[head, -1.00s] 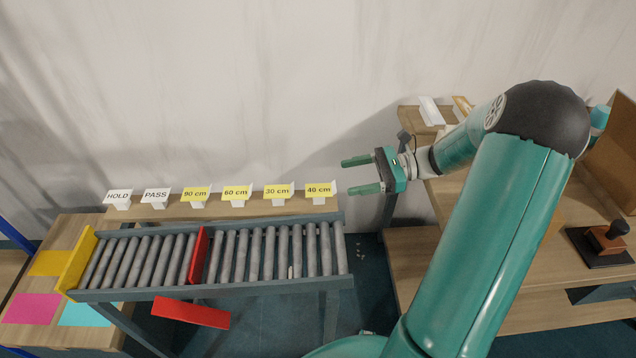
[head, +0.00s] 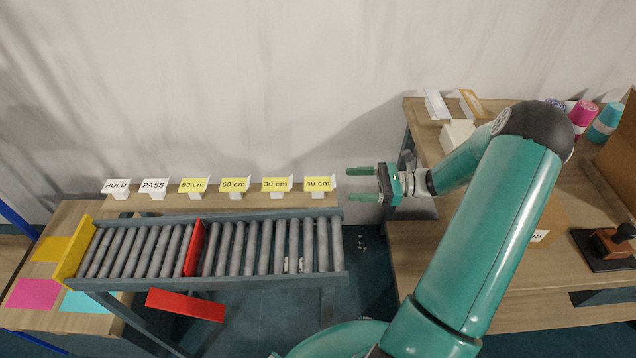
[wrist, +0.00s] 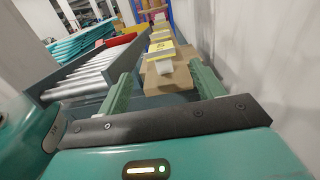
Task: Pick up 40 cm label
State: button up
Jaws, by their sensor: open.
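The 40 cm label (head: 319,184) is a yellow card on a white stand. It stands at the right end of a row of labels on a narrow wooden shelf. My gripper (head: 350,185) is open and empty, just right of this label in the head view, its fingers pointing left toward it. In the wrist view, the nearest yellow label (wrist: 162,49), seemingly the 40 cm one, stands upright ahead between the lines of my two open fingers (wrist: 165,78). Its print is too small to read there.
Labels 30 cm (head: 276,184), 60 cm (head: 234,185), 90 cm (head: 193,186), PASS (head: 153,186) and HOLD (head: 116,187) continue leftward. A roller conveyor (head: 240,283) runs in front of the shelf. A wall is behind. A wooden bench (head: 420,262) stands right.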

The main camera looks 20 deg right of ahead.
aim_at(318, 184)
jog(key=x, duration=0.6)
jog(key=c, duration=1)
